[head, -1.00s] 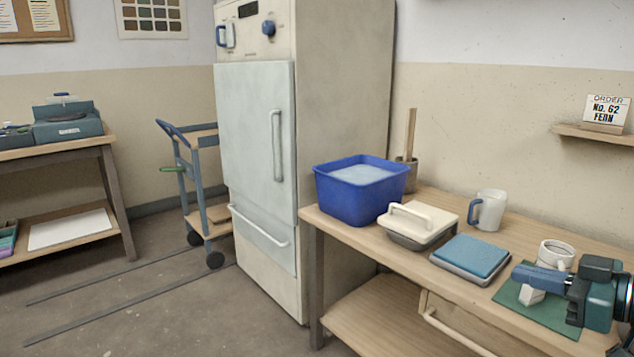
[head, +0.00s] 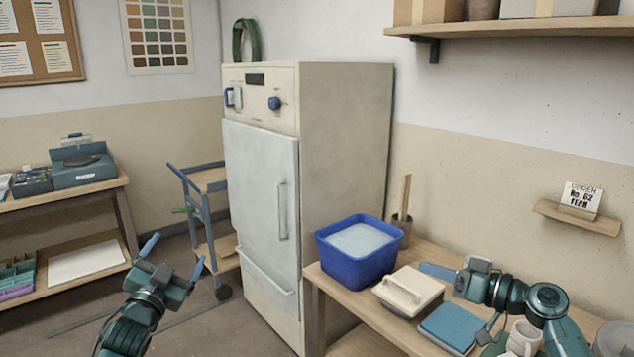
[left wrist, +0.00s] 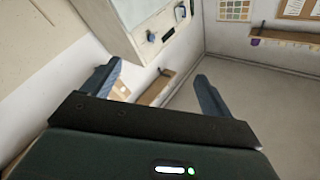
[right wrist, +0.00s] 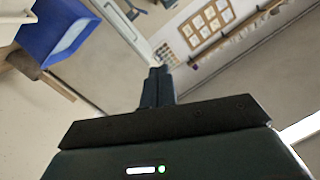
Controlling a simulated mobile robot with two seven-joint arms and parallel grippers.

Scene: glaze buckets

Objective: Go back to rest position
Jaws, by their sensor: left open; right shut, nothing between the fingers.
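My left gripper (head: 172,260) is in the lower left of the head view, raised over the floor in front of the trolley. Its two blue fingers are spread wide with nothing between them. The left wrist view shows the same open fingers (left wrist: 157,72). My right gripper (head: 424,267) is over the wooden workbench (head: 330,288), pointing left toward the blue bucket (head: 352,268). In the right wrist view its fingers (right wrist: 158,72) are shut together and hold nothing. My right arm hides part of the bench behind it.
A cream lidded box (head: 408,291), a blue pad (head: 449,325) and an off-white cup (head: 524,338) stand on the bench near my right arm. A tall cream cabinet (head: 262,185) and a trolley (head: 207,180) stand behind. Floor between the left table and cabinet is mostly open.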

